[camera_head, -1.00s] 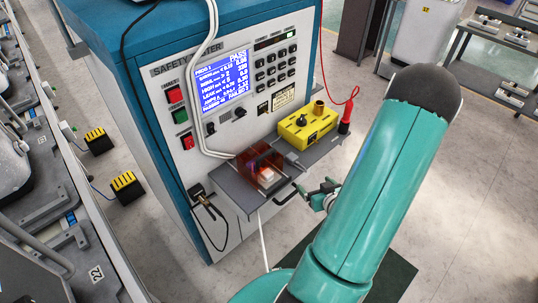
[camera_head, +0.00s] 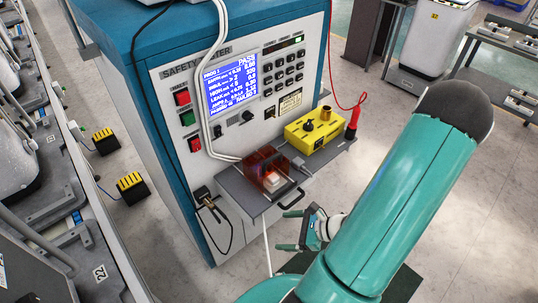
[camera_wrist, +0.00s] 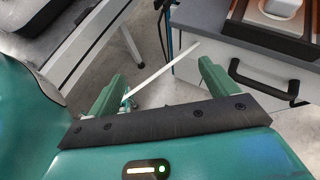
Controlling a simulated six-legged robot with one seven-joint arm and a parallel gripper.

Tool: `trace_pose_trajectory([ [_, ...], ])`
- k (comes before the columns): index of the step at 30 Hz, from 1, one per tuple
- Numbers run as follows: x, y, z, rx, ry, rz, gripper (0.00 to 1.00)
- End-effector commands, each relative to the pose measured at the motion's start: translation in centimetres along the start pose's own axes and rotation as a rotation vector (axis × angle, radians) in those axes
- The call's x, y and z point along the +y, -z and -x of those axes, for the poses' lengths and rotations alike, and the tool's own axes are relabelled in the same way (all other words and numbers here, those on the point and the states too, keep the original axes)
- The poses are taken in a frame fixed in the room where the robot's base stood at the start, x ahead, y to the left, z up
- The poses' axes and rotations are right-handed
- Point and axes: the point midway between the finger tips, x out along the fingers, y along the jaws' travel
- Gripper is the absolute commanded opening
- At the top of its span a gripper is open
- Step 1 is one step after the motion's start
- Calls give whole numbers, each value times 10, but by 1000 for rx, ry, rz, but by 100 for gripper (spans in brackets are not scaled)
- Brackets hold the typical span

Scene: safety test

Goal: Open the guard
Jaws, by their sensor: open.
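The guard (camera_head: 258,164) is a see-through dark red cover on the grey shelf of the blue and white tester; it appears down over a small pale block (camera_head: 273,181). In the wrist view only part of a dark, reddish-edged frame (camera_wrist: 262,24) shows at the top right. A black bar handle (camera_head: 293,200) sits on the front below the shelf; it also shows in the wrist view (camera_wrist: 262,82). My gripper (camera_head: 287,230) is open and empty, in front of and below the handle. In the wrist view its two green fingers (camera_wrist: 162,72) are wide apart, left of the handle.
A yellow box (camera_head: 311,131) with knobs and a red probe (camera_head: 352,122) stand on the shelf right of the guard. White cables run down the panel to the guard. A thin white rod (camera_wrist: 160,72) shows beyond my fingers.

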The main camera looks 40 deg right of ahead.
Motion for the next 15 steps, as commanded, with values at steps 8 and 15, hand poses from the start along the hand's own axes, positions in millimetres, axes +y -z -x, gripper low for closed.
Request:
trace_pose_trajectory([
  [8,-100,-72,41,-427,479,-201,86],
  [15,-121,-83,53,-502,580,-217,86],
])
